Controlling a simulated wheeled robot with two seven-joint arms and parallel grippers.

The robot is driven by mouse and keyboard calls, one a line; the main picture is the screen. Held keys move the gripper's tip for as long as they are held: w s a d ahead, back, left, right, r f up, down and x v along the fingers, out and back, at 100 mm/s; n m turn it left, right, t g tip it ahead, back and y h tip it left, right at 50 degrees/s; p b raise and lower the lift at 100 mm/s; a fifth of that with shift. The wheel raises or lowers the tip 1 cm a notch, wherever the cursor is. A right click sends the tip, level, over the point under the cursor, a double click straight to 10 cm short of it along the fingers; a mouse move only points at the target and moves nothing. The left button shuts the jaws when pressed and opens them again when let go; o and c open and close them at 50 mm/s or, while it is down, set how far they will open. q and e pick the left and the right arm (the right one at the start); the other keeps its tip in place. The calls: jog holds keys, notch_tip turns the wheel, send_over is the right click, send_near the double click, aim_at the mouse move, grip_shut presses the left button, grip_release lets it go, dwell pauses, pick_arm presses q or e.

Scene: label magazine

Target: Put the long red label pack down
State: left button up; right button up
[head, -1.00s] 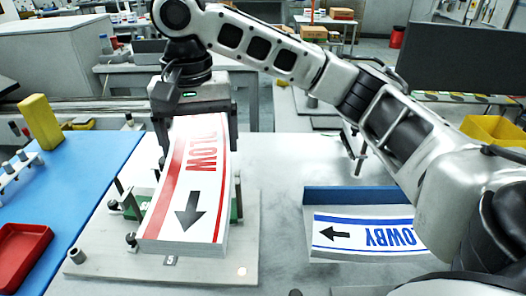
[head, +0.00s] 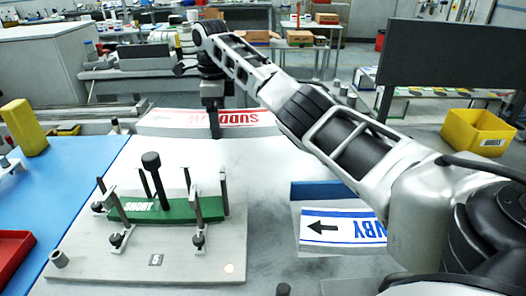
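The long red label pack (head: 165,119) is white with red bands and red lettering. It lies level, left to right, at the far edge of the white table. My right gripper (head: 214,122) is at its middle, pointing down, with one finger in front of the pack's near side. The gripper appears shut on the pack; the far finger is hidden. I cannot tell whether the pack rests on a surface or hangs just above one. My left gripper is not in view.
A grey fixture plate (head: 100,262) with posts, clamps and a green bed (head: 170,213) stands front left. A blue-backed tray (head: 330,190) holds a blue label pack (head: 338,228) at right. Table (head: 265,185) between them is clear. A blue mat (head: 60,190) lies left.

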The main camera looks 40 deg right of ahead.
jog(key=d+f, duration=0.1)
jog(key=d, duration=0.1)
jog(key=s+d+f+p, duration=0.1)
jog(key=d, duration=0.2)
jog(key=s+d+f, duration=0.1)
jog(key=d, duration=0.2)
jog(key=shift+s+f, duration=0.25)
send_over(265, 156)
jog(key=f, duration=0.4)
jog(key=shift+w+a+f, duration=0.15)
jog(key=shift+a+f, duration=0.25)
jog(key=f, duration=0.3)
jog(key=shift+d+f, duration=0.1)
jog(key=shift+d, duration=0.2)
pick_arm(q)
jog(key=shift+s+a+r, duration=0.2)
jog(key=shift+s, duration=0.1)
pick_arm(e)
jog(key=shift+f, duration=0.25)
jog(key=shift+f, duration=0.1)
jog(key=o, duration=1.2)
jog(key=shift+f, duration=0.1)
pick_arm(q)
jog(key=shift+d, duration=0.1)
